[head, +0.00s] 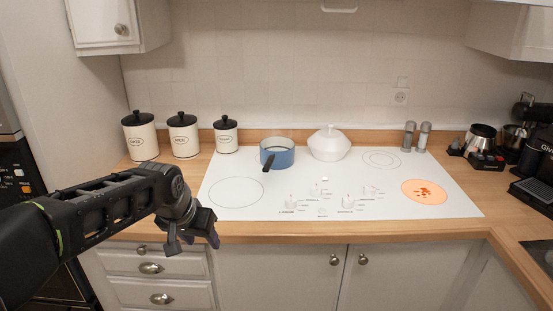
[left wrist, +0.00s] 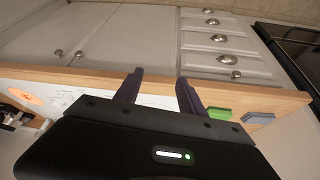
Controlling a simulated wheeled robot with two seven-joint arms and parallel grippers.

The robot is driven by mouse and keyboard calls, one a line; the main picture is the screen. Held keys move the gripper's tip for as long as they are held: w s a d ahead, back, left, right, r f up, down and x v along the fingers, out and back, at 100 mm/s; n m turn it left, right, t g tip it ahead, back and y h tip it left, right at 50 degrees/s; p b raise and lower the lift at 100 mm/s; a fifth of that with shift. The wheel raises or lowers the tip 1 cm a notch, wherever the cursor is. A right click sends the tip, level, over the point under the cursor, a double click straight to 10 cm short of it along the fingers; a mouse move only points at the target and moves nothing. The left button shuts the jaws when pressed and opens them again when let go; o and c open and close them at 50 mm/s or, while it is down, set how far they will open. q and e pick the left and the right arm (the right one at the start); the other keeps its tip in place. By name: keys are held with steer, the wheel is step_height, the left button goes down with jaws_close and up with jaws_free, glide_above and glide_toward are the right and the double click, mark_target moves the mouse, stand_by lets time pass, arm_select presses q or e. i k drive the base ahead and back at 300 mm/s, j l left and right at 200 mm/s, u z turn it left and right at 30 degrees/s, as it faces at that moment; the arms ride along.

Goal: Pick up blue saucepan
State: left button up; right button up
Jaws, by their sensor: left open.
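The blue saucepan (head: 277,154) stands upright at the back of the white cooktop, left of centre. Its dark handle (head: 268,164) points toward the front. My left gripper (head: 193,243) is open and empty at the counter's front edge, to the left of the pan and nearer to me. In the left wrist view the two dark fingers (left wrist: 160,86) are spread apart with nothing between them. The saucepan does not show in the left wrist view. My right gripper is out of view.
A white lidded pot (head: 329,145) stands just right of the saucepan. Three canisters (head: 183,136) stand behind on the left. A stained orange burner (head: 425,192) is at the right. The cooktop (head: 240,206) is clear in front of the saucepan. Drawers (head: 158,282) are below the counter.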

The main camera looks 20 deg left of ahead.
mark_target(270, 160)
steer(key=i, duration=1.5)
